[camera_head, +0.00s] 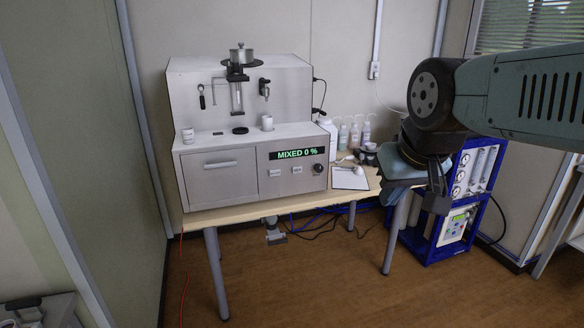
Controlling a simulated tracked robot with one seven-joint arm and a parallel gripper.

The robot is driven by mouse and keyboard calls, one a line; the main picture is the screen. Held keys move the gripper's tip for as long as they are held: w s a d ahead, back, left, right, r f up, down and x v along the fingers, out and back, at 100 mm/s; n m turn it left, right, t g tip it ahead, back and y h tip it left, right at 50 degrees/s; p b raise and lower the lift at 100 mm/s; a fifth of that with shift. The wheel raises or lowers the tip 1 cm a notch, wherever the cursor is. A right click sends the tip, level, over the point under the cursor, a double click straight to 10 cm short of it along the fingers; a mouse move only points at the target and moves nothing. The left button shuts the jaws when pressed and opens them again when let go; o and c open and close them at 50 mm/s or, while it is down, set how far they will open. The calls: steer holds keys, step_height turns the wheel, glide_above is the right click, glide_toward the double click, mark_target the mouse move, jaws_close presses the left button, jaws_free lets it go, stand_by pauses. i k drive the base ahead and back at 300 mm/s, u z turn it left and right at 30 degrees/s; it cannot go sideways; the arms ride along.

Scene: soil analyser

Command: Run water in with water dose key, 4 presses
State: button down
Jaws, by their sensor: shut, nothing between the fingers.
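The soil analyser (225,165) is a grey-white machine on a wooden table. Its display (295,154) reads "MIXED 0 %" in green. Below the display are two small pale keys, a left key (275,173) and a right key (297,170). Their labels are too small to read, so I cannot tell which is the water dose key. A dark round knob (318,168) sits at their right. My gripper (437,203) hangs to the right of the analyser, pointing down, shut and empty. It is well apart from the keys. Part of it is hidden by my arm.
A glass tube (237,98) hangs under a metal pot (241,54) on the analyser. A blue rack (459,214) stands at the right. The space before the front panel looks clear.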

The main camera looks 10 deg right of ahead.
mark_target(274, 173)
steer(key=z, duration=0.05)
steer(key=i, duration=0.85)
steer(key=u, duration=0.4)
